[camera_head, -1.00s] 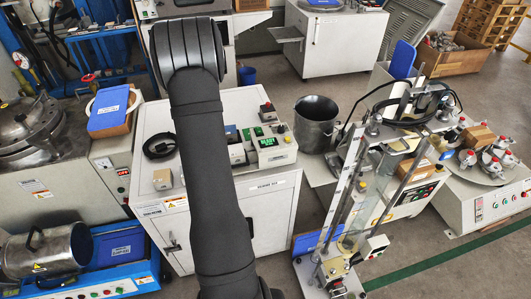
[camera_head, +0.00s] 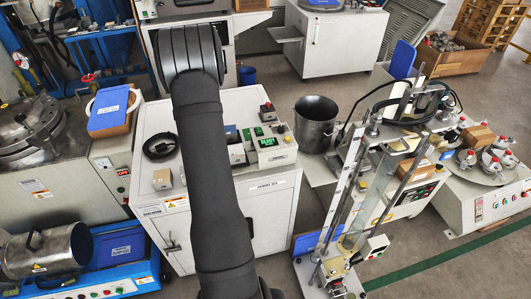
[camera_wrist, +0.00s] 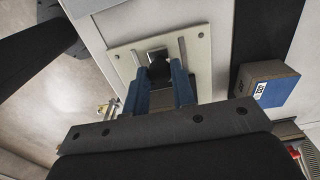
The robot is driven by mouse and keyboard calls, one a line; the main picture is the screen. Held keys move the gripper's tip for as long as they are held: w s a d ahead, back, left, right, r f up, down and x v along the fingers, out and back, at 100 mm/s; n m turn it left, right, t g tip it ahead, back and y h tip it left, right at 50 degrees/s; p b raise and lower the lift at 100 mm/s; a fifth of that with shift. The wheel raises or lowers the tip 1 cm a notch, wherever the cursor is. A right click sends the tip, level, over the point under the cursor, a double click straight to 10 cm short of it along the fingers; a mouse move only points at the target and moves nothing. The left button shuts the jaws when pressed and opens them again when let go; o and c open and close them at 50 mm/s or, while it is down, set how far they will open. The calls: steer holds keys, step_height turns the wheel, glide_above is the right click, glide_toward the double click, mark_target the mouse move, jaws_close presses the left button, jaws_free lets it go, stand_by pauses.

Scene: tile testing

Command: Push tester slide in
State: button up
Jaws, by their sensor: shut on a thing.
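In the wrist view, my gripper (camera_wrist: 160,84) reaches over a pale mounting plate (camera_wrist: 196,50) with two raised rails. Its two blue fingers are shut on a dark rounded knob (camera_wrist: 159,69), which appears to be the tester slide's handle. A grey metal piece lies just beyond the knob, between the rails; how far in the slide sits cannot be told. In the head view, the white tester cabinet (camera_head: 278,205) stands in the middle, and my dark arm hides my gripper and the slide.
A cardboard block with a blue label (camera_wrist: 266,84) is right of the plate. A metal pot (camera_head: 316,122) and a tall upright rig (camera_head: 345,195) stand to the right.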

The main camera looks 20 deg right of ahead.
steer(key=shift+d, duration=0.1)
steer(key=shift+d, duration=2.95)
steer(key=shift+d+r, duration=0.1)
steer(key=shift+d, duration=2.75)
steer(key=o, duration=0.8)
step_height(320, 180, up, 6)
steer(key=shift+f, duration=0.1)
